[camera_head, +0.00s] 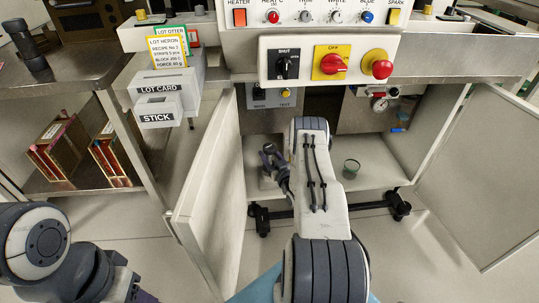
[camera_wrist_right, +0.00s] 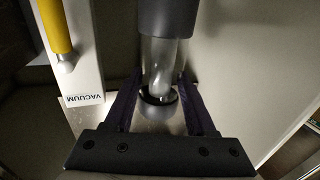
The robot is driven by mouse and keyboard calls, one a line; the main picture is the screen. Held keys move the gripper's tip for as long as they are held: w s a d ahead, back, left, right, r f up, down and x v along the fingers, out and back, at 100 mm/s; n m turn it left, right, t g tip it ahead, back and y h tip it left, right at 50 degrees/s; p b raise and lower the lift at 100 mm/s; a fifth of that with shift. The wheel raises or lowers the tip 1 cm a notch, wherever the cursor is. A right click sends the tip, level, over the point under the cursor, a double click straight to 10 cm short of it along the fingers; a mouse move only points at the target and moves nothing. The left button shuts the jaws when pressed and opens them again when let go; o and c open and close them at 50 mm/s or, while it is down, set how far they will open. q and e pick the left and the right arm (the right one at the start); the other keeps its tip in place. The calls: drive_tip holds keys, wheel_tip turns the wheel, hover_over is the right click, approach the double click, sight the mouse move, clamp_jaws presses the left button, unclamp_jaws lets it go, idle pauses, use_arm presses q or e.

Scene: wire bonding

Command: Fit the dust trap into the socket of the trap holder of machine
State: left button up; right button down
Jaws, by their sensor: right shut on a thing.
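A clear cylinder with a dark lower end, which looks like the dust trap (camera_wrist_right: 159,68), stands between the fingers of my right gripper (camera_wrist_right: 155,92) in the right wrist view. The gripper is shut on it. Its upper end meets a dark round part (camera_wrist_right: 167,18), perhaps the trap holder's socket; I cannot tell whether it is seated there or just lined up. In the head view my right gripper (camera_head: 272,163) is inside the open cabinet under the machine, and the trap cannot be made out. My left gripper (camera_head: 138,292) is partly cut off at the bottom left.
Open cabinet doors (camera_head: 212,200) and (camera_head: 475,170) flank my right arm. A yellow-handled part (camera_wrist_right: 56,28) and a VACUUM label (camera_wrist_right: 84,99) are left of the trap. A gauge (camera_head: 379,104) is at the cabinet's back right.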

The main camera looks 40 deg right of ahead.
sight(272, 164)
drive_tip(key=shift+f+b, duration=1.6)
drive_tip(key=shift+f, duration=0.4)
drive_tip(key=shift+c, duration=0.7)
unclamp_jaws()
drive_tip(key=shift+s, duration=0.1)
drive_tip(key=shift+s+p, duration=0.35)
drive_tip(key=shift+p, duration=0.05)
drive_tip(key=p+v, duration=0.4)
drive_tip(key=v, duration=0.5)
drive_tip(key=shift+s+a, duration=0.15)
drive_tip(key=shift+s, duration=0.1)
